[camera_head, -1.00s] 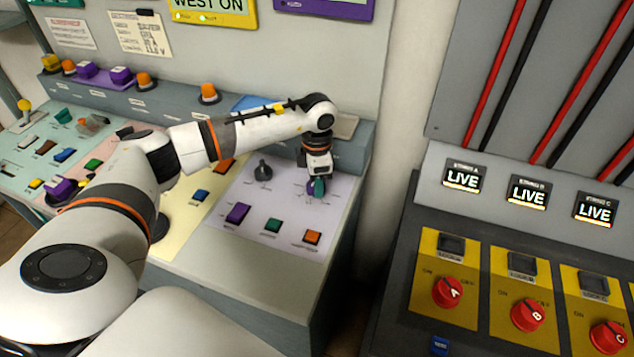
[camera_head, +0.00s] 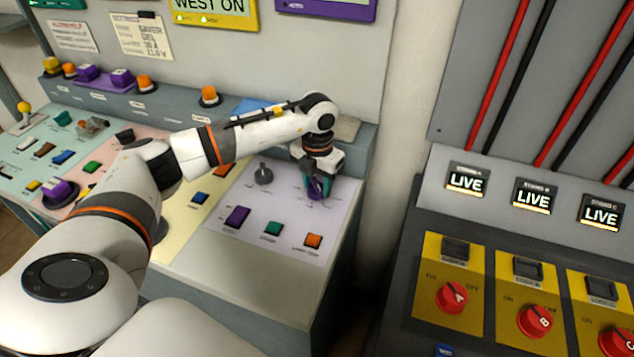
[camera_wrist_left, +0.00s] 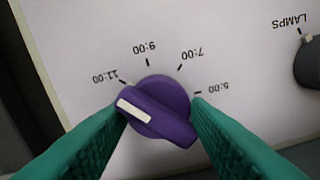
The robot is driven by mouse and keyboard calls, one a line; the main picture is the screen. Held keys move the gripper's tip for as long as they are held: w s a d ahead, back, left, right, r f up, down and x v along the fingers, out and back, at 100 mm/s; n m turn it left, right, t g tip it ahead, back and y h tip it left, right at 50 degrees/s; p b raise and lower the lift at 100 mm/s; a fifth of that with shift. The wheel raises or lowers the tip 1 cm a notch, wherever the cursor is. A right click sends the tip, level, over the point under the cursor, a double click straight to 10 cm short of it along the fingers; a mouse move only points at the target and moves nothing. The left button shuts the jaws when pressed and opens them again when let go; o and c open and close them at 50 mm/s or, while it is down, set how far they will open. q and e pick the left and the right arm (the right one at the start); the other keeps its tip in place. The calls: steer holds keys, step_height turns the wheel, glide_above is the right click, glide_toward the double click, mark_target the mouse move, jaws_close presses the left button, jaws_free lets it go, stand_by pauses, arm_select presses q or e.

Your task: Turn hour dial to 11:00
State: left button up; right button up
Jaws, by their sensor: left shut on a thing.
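The hour dial is a purple knob (camera_wrist_left: 168,110) with a white pointer stripe, seen in the left wrist view. The stripe points left and slightly up, close to the 11:00 mark (camera_wrist_left: 105,77) but a little below its tick in the picture. The labels read upside down and include 9:00 and 7:00. My left gripper (camera_head: 315,190) is shut on the dial, at the right of the pale lilac panel in the head view. Its teal fingers stand on both sides of the knob in the left wrist view. My right gripper is not in view.
A dark knob (camera_head: 263,174) sits left of the dial; a dark LAMPS knob (camera_wrist_left: 308,62) shows in the left wrist view. Purple (camera_head: 237,216), green (camera_head: 271,228) and orange (camera_head: 313,240) buttons lie in front. A console with red knobs (camera_head: 451,296) stands at the right.

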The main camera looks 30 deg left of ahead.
mark_target(318, 182)
arm_select(q)
steer(key=shift+n, duration=0.3)
steer(key=shift+d, duration=0.1)
steer(key=o, duration=0.9)
steer(key=shift+r, duration=0.3)
step_height(318, 182, up, 11)
steer(key=shift+r+b, duration=0.2)
steer(key=shift+b, duration=0.65)
